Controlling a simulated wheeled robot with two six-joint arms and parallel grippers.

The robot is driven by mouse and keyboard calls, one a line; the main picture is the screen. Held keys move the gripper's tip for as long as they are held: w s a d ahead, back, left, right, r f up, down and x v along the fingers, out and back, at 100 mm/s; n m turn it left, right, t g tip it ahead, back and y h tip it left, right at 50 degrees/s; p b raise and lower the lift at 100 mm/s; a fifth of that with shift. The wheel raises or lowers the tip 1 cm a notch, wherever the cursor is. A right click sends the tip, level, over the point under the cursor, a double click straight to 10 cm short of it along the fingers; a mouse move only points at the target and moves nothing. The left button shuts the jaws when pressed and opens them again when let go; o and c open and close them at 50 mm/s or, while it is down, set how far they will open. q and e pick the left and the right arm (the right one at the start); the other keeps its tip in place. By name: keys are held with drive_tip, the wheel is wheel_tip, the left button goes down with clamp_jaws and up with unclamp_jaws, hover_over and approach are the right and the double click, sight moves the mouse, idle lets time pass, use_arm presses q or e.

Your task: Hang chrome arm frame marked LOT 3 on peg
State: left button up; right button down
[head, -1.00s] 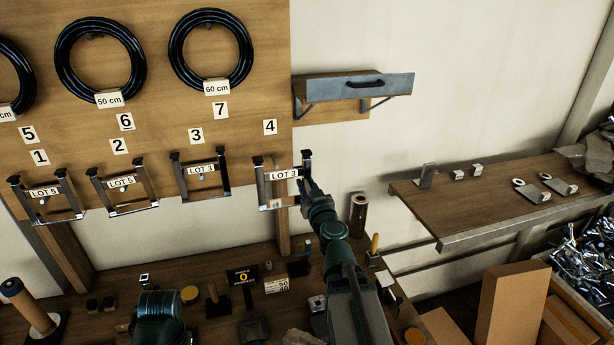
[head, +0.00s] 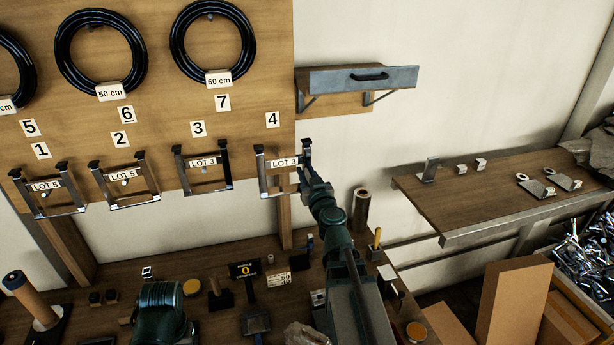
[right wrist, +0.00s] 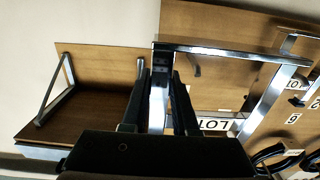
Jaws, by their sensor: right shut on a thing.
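The held chrome arm frame (head: 263,178) has a white LOT 3 label and black pads at its upper ends. It is upright at the board's lower right corner, under number 4. My right gripper (head: 306,179) is shut on its right side bar. In the right wrist view, the fingers (right wrist: 158,100) clasp a chrome bar of the frame (right wrist: 235,50). Peg 4 itself is not visible, so I cannot tell whether the frame touches it. Another LOT 3 frame (head: 226,170) hangs under number 3. My left gripper is not in view.
Two LOT 5 frames (head: 79,197) (head: 152,183) hang under numbers 1 and 2. Black hose coils (head: 143,50) hang above. A wall shelf (head: 350,80) is at the upper right. The bench (head: 215,250) below is cluttered; a side shelf (head: 470,205) holds small metal parts.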

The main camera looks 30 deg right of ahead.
drive_tip(key=shift+x, duration=5.2)
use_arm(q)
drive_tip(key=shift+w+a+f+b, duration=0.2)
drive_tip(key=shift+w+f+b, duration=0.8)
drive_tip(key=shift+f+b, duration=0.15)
use_arm(e)
drive_tip(key=shift+f, duration=1.15)
drive_tip(key=c, duration=0.6)
unclamp_jaws()
drive_tip(key=shift+s, duration=0.1)
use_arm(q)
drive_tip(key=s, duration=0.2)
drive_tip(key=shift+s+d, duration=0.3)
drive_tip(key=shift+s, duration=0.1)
use_arm(e)
drive_tip(key=v, duration=1.3)
drive_tip(key=shift+s, duration=0.4)
drive_tip(key=shift+a, duration=0.1)
